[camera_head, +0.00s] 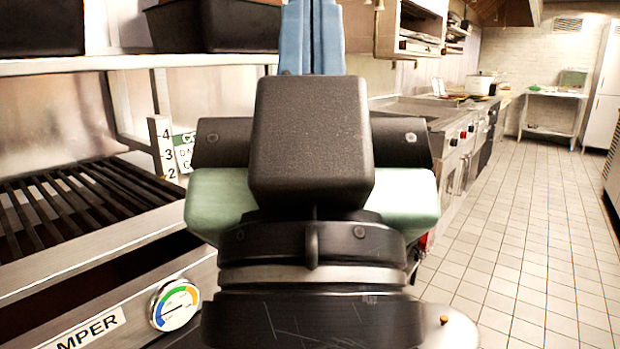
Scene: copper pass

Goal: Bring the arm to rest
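My own arm fills the middle of the head view, close to the camera. Its dark round joint is at the bottom, with pale green parts at both sides and a black block in front. A blue upright part rises behind the block and leaves the picture at the top edge. I cannot make out my gripper or its fingertips anywhere in this view, so what it holds, if anything, is hidden.
A grill (70,212) with dark bars stands close on the left, with a dial (175,306) on its front. Above it, a shelf (120,64) bears black bins (215,25). A stove counter (440,115) runs along the right. The tiled floor (530,230) is clear.

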